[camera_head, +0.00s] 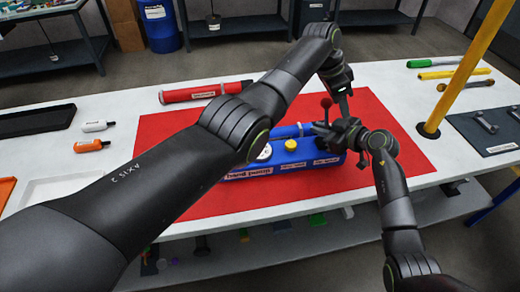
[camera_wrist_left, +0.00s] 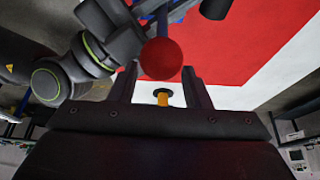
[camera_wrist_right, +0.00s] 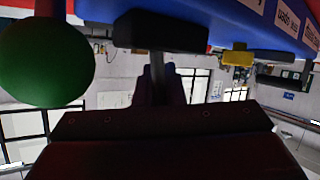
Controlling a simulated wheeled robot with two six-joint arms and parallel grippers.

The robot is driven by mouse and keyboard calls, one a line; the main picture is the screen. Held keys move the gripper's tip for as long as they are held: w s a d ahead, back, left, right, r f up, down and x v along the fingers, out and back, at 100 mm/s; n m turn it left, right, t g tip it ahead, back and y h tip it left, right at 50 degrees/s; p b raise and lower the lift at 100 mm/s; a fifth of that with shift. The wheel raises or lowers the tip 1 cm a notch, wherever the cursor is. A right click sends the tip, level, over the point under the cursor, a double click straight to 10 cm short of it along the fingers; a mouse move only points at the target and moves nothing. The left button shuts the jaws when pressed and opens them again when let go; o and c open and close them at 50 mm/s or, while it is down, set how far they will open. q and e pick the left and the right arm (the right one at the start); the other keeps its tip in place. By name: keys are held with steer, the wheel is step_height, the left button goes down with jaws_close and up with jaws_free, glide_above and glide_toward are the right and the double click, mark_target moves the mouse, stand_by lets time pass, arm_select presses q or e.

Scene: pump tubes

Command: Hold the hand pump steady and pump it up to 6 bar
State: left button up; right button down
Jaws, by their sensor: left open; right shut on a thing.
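The blue hand pump (camera_head: 270,168) lies on the red mat (camera_head: 190,185), with a white gauge (camera_head: 264,153) and a yellow cap (camera_head: 291,145) on top. Its lever ends in a red ball knob (camera_head: 326,102), upright near the pump's right end. My left gripper (camera_head: 342,100) is open beside the knob; in the left wrist view the red knob (camera_wrist_left: 160,58) appears between the spread fingers. My right gripper (camera_head: 335,132) is shut on a dark part (camera_wrist_right: 160,32) at the pump's right end. A green ball (camera_wrist_right: 45,62) shows close by in the right wrist view.
My left arm crosses the mat and hides part of it. A red cylinder (camera_head: 195,94) lies behind on the white table (camera_head: 95,160). A yellow post (camera_head: 465,70) stands at right. Tools (camera_head: 450,73) lie back right; bottles (camera_head: 92,145) and trays lie left.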

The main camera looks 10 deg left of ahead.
arm_select(q)
steer(key=o, duration=0.3)
steer(key=shift+o, duration=0.2)
steer(key=shift+r, duration=0.1)
steer(key=shift+v, duration=3.4)
